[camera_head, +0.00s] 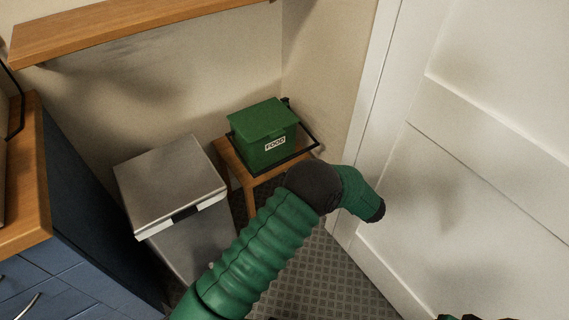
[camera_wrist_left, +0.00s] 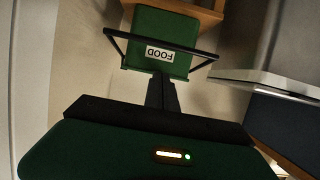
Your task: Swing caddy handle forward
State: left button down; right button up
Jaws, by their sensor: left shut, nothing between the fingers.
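The green caddy (camera_head: 262,128), labelled FOOD, stands lid closed on a small wooden stool in the corner. Its black handle (camera_head: 304,153) sticks out low around the front and right side. In the head view my left arm hides the left fingers.
A steel bin (camera_head: 172,190) stands left of the wooden stool (camera_head: 226,158). Blue cabinets (camera_head: 85,235) are at far left, a white door (camera_head: 465,170) at right, and a wooden shelf (camera_head: 130,22) above. A dark green piece, perhaps my right gripper (camera_head: 470,317), shows at the bottom edge.

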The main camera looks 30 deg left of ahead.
pick_arm(q)
jog(key=s+b+x, duration=0.1)
jog(key=b+x, duration=0.3)
jog(key=x, duration=0.7)
notch_tip(320, 180, down, 11)
jog(key=w+a+t+y+b, duration=0.1)
jog(key=y+b, duration=0.3)
jog(key=b, duration=0.8)
jog(key=shift+w+a+f+t+y, duration=0.15)
jog(key=shift+w+a+t+y, duration=0.2)
jog(key=shift+a, duration=0.5)
pick_arm(e)
jog(key=s+x, duration=0.1)
jog(key=x, duration=0.7)
jog(key=s+d+x, duration=0.1)
jog(key=s+x, duration=0.1)
jog(key=x, duration=0.6)
jog(key=shift+s+f, duration=0.35)
jog(key=shift+s, duration=0.1)
